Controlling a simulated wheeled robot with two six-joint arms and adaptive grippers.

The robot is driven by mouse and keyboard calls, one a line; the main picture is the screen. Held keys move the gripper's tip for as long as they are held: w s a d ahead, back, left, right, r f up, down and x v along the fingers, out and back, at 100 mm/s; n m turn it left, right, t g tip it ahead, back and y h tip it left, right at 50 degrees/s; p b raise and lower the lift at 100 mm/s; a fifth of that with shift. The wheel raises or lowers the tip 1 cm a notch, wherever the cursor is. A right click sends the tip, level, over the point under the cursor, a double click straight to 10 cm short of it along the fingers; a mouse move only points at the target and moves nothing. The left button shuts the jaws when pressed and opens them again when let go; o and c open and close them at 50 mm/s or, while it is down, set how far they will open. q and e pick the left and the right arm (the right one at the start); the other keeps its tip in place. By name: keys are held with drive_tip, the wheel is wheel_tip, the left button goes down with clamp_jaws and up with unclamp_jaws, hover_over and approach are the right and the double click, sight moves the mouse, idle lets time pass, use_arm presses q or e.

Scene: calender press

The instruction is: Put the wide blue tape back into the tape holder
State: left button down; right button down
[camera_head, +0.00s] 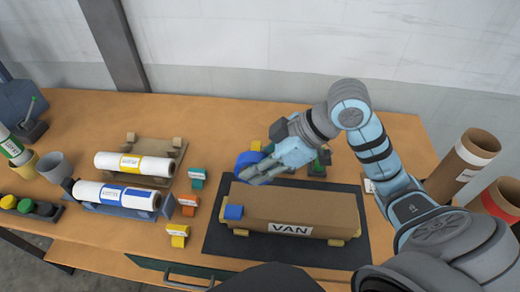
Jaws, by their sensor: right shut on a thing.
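The wide blue tape (248,158) is a round blue roll. My right gripper (256,174) is shut on it and holds it above the table, near the far left corner of the dark mat. The gripper's fingers cover part of the roll. A dark holder (44,211) with a yellow and a green roll in it stands at the left edge of the table; it looks like the tape holder. My left gripper is not in view.
Two white rolls, yellow-banded (133,163) and blue-banded (117,195), lie on cradles between mat and holder. A grey cup (53,166) stands behind the holder.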

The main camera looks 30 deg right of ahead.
drive_tip(key=c, duration=2.4)
unclamp_jaws()
drive_tip(key=shift+m+h, duration=0.3)
drive_tip(key=shift+h, duration=0.3)
drive_tip(key=w+d, duration=0.2)
drive_tip(key=w+d+r+p, duration=0.1)
drive_tip(key=w+d, duration=0.1)
drive_tip(key=w, duration=0.1)
drive_tip(key=w+d, duration=0.3)
drive_tip(key=shift+r, duration=0.25)
drive_tip(key=c, duration=2.4)
unclamp_jaws()
drive_tip(key=shift+g+h, duration=0.8)
drive_tip(key=shift+g, duration=0.1)
drive_tip(key=w+d, duration=0.1)
drive_tip(key=d, duration=0.2)
drive_tip(key=w+d+p, duration=0.1)
drive_tip(key=w+d, duration=0.1)
drive_tip(key=d, duration=0.2)
drive_tip(key=w+d+p, duration=0.1)
drive_tip(key=d, duration=0.2)
drive_tip(key=shift+w+d+f, duration=0.3)
drive_tip(key=shift+w+d, duration=0.1)
wheel_tip(320, 180, down, 11)
drive_tip(key=b, duration=1)
drive_tip(key=shift+s+d, duration=0.15)
drive_tip(key=shift+d, duration=0.05)
wheel_tip(320, 180, down, 9)
drive_tip(key=shift+r, duration=0.1)
